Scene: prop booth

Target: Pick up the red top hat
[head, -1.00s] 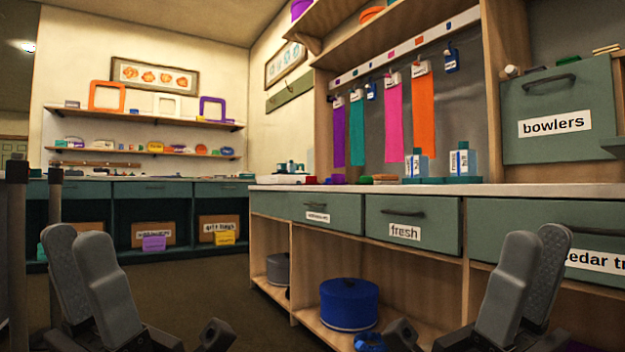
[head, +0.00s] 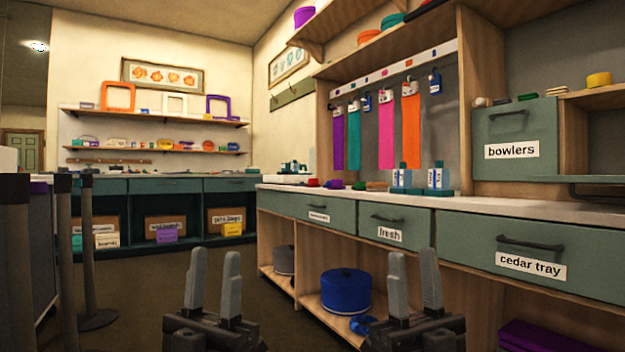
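I cannot make out a red top hat for certain. A small red item (head: 314,182) lies on the long counter at the right; it is too small to tell its shape. Orange-red rounded items (head: 369,38) sit on the high shelf above the hanging ribbons, partly cut off by the shelf edge. My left gripper (head: 214,258) is low, left of centre, with its two fingers apart and nothing between them. My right gripper (head: 413,255) is low, right of centre, before the counter front, also open and empty.
The counter (head: 456,205) has drawers, including the cedar tray drawer (head: 519,257). A blue round box (head: 346,292) stands on its lower shelf. A bowlers cabinet (head: 515,139) is at the right. Barrier posts (head: 88,250) stand at the left. Floor between is clear.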

